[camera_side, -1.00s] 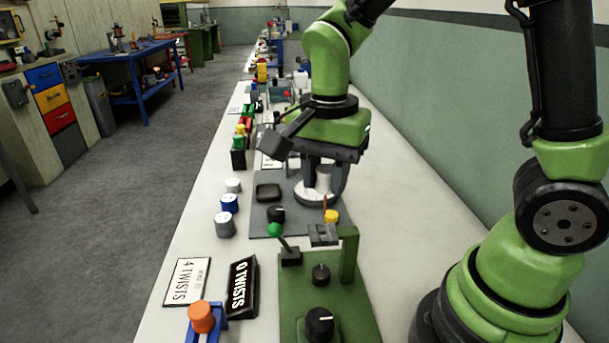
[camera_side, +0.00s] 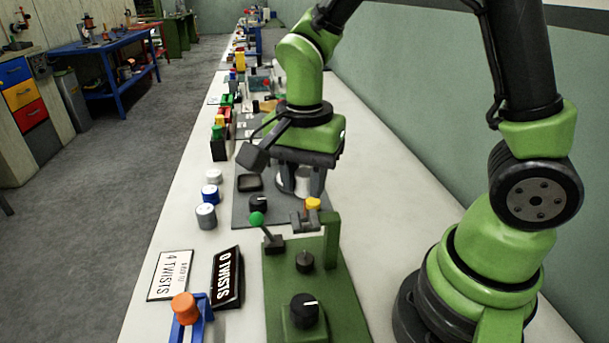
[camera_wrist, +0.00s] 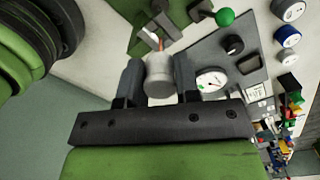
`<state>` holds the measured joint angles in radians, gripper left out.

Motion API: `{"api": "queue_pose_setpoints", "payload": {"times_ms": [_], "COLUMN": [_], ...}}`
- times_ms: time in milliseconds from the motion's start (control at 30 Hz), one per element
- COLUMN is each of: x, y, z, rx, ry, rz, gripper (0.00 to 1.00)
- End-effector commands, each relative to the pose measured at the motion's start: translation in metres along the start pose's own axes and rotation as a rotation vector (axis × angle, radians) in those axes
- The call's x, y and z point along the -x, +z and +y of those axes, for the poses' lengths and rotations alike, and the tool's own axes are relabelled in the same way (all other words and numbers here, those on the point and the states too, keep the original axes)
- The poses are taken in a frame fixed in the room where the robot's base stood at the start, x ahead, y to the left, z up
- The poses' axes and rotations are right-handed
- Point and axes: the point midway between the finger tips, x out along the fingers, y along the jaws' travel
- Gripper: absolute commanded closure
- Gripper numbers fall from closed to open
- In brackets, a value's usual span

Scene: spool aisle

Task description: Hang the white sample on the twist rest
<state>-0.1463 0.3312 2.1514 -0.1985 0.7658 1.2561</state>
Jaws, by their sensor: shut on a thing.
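The white sample (camera_wrist: 158,76) is a pale cylinder between the two dark fingers in the wrist view, with a thin orange piece at its far end. The fingers largely hide the sample there. A green fixture (camera_side: 330,285) with knobs, a green-balled lever and a grey notched bracket (camera_side: 304,221) stands in front of the gripper, apart from it. I cannot tell for certain which part is the twist rest.
White, blue and grey spools (camera_side: 206,216) stand left of the panel. A "0 TWISTS" sign (camera_side: 228,277) and a "4 TWISTS" card (camera_side: 171,275) lie left of the fixture, near an orange knob (camera_side: 186,308) on a blue stand. A yellow-topped part (camera_side: 312,204) is close by the gripper.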

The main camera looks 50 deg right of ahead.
Motion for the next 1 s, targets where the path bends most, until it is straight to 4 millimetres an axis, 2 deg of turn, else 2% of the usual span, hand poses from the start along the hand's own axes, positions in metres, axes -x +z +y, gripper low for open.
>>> {"api": "queue_pose_setpoints", "payload": {"times_ms": [1000], "x": [-0.041], "y": [0.0], "z": [0.0], "rx": [0.0], "ry": [0.002], "rz": [-0.001], "gripper": [0.92]}}
